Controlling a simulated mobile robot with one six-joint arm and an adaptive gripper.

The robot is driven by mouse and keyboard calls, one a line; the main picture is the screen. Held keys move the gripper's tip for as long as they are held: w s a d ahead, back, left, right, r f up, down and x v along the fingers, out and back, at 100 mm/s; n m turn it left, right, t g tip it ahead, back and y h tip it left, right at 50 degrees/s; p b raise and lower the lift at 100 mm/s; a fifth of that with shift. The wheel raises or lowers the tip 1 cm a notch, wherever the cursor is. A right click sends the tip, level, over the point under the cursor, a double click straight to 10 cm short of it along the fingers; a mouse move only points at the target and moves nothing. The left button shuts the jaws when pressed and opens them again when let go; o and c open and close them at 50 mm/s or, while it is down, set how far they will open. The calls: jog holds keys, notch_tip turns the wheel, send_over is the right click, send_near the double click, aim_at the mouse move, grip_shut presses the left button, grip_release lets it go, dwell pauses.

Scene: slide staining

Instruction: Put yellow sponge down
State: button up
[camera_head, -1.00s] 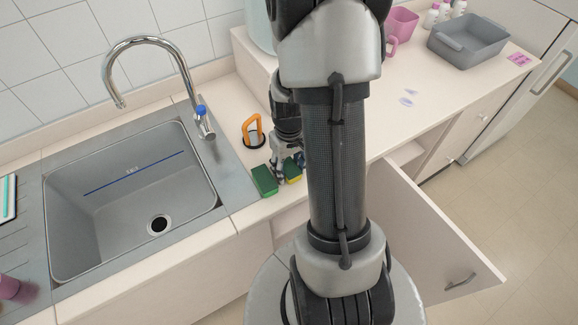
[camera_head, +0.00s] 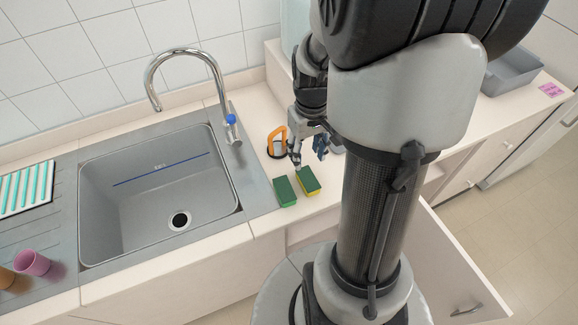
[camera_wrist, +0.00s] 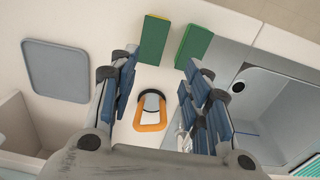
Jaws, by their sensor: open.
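The yellow sponge (camera_head: 307,181), green on top with a yellow lower side, lies flat on the counter right of the sink. A green sponge (camera_head: 285,191) lies beside it on the sink side. My gripper (camera_head: 309,152) is open and empty, above the counter and behind the yellow sponge, apart from it. In the wrist view, the yellow sponge (camera_wrist: 153,40) lies beyond the open fingertips. The green sponge (camera_wrist: 194,46) is just right of it there. My arm covers part of the counter in the head view.
An orange-handled object (camera_head: 276,140) stands on the counter behind the sponges, and shows between the fingers in the wrist view (camera_wrist: 150,120). The sink (camera_head: 150,215) and tap (camera_head: 188,58) are left. A grey tub (camera_head: 512,75) is at the far right. A cupboard door (camera_head: 455,265) hangs open below.

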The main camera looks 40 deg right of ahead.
jog(key=s+a+r+n+t, duration=0.1)
jog(key=s+a+r+t, duration=0.1)
jog(key=s+a+r, duration=0.2)
jog(key=s+a+r+n+t, duration=0.1)
jog(key=s+a+r, duration=0.4)
jog(key=a+r, duration=0.6)
jog(key=a+t, duration=0.1)
jog(key=a, duration=0.3)
jog(key=shift+s+r+n, duration=0.2)
jog(key=shift+r+n, duration=0.1)
